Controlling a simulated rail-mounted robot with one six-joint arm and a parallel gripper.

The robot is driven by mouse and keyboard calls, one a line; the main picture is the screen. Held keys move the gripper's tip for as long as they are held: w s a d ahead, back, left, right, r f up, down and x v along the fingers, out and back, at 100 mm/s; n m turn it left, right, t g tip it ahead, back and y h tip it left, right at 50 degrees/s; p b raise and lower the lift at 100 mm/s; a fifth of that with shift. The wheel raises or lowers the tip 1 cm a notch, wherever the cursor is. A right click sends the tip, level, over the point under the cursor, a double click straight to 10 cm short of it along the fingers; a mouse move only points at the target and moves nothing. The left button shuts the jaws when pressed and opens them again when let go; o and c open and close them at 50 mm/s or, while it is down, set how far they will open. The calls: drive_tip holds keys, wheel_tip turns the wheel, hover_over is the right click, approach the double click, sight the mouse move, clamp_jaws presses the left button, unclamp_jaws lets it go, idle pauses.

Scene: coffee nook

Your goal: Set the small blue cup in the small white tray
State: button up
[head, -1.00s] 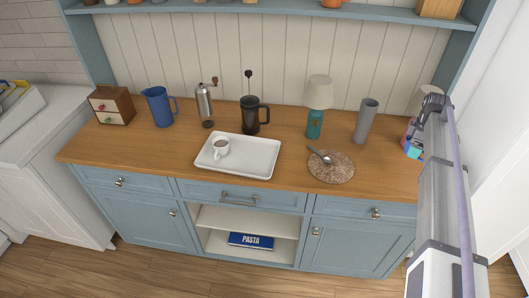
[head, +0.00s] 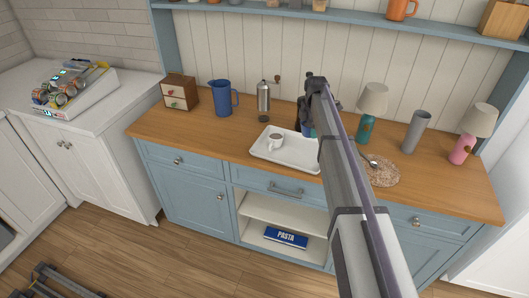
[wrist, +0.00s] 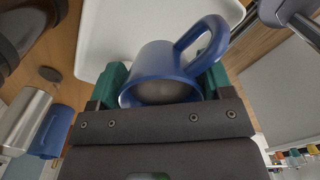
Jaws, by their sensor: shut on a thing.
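The small blue cup (wrist: 165,72) is held between the teal fingers of my gripper (wrist: 163,85) in the wrist view. Its handle points to the upper right. In the head view only a bit of blue shows beside my arm's end. The small white tray (head: 268,151) lies on the wooden counter, its right part hidden behind my arm. In the wrist view the tray (wrist: 103,40) is beyond the cup, with a gap I cannot judge.
A silver grinder (head: 264,96) and blue pitcher (head: 222,98) stand to the left. To the right are a round mat (head: 384,177) with a spoon, a teal lamp (head: 367,128) and a grey vase (head: 415,132).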

sight(308, 154)
drive_tip(key=shift+d, duration=0.1)
drive_tip(key=shift+d+f, duration=0.1)
drive_tip(key=shift+d, duration=0.05)
wheel_tip(308, 154, down, 10)
drive_tip(key=b, duration=1)
drive_tip(key=shift+f+b, duration=0.15)
drive_tip(key=shift+b, duration=0.15)
drive_tip(key=shift+r+p, duration=0.3)
drive_tip(key=shift+c, duration=0.4)
drive_tip(key=shift+f, duration=0.25)
drive_tip(key=o, duration=1.1)
drive_tip(key=shift+o, duration=0.2)
wheel_tip(308, 154, up, 13)
drive_tip(key=p, duration=1.2)
drive_tip(key=shift+f, duration=0.1)
drive_tip(key=s+a+m, duration=0.1)
drive_tip(key=s+m, duration=2.1)
drive_tip(key=s, duration=1.6)
drive_tip(key=shift+s+f, duration=0.15)
